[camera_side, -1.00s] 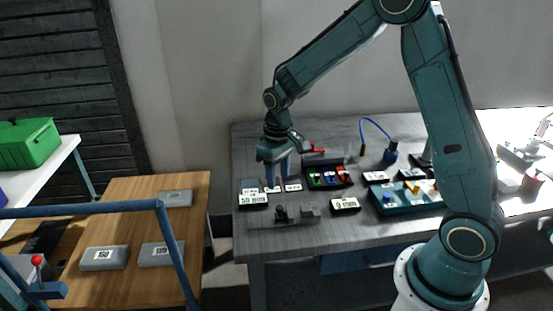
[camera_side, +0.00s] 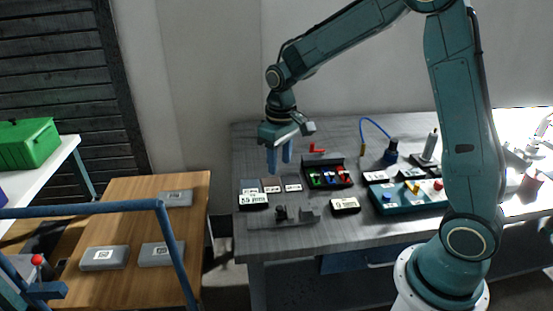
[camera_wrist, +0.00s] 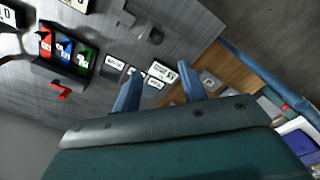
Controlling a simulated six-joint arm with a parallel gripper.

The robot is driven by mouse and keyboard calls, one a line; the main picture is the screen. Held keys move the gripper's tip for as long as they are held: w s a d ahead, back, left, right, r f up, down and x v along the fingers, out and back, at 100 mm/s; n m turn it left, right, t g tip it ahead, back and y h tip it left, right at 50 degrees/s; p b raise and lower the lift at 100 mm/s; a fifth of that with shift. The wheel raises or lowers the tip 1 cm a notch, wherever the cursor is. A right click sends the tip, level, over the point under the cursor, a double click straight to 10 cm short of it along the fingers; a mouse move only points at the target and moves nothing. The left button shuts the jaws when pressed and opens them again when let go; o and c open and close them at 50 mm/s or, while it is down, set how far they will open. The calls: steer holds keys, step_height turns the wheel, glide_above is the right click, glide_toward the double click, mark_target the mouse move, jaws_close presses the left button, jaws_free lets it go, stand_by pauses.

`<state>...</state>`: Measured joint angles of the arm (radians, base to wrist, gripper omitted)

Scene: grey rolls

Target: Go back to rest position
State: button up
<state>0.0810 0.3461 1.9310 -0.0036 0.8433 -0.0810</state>
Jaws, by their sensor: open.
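My gripper (camera_side: 279,159) is open and empty, with its blue fingers pointing down above the back left of the grey table (camera_side: 350,232). It hangs clear of the small labelled blocks (camera_side: 272,189) below it. In the wrist view the two fingers (camera_wrist: 158,88) stand apart with nothing held between them, and labelled blocks show beyond them.
A black tray with green, blue and red items (camera_side: 328,175) and a red piece (camera_side: 317,148) are right of my gripper. A teal box (camera_side: 403,207) lies farther right. A blue-cabled tool (camera_side: 390,153) stands behind. A wooden table (camera_side: 140,215) with grey boxes is at left.

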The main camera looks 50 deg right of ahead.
steer(key=s+a+r+t, duration=0.2)
steer(key=s+r+t, duration=0.1)
steer(key=s+r, duration=0.8)
steer(key=s+a+r+t, duration=0.1)
steer(key=s+r+t, duration=0.1)
steer(key=s, duration=1)
steer(key=shift+s+a, duration=0.15)
steer(key=shift+s, duration=0.05)
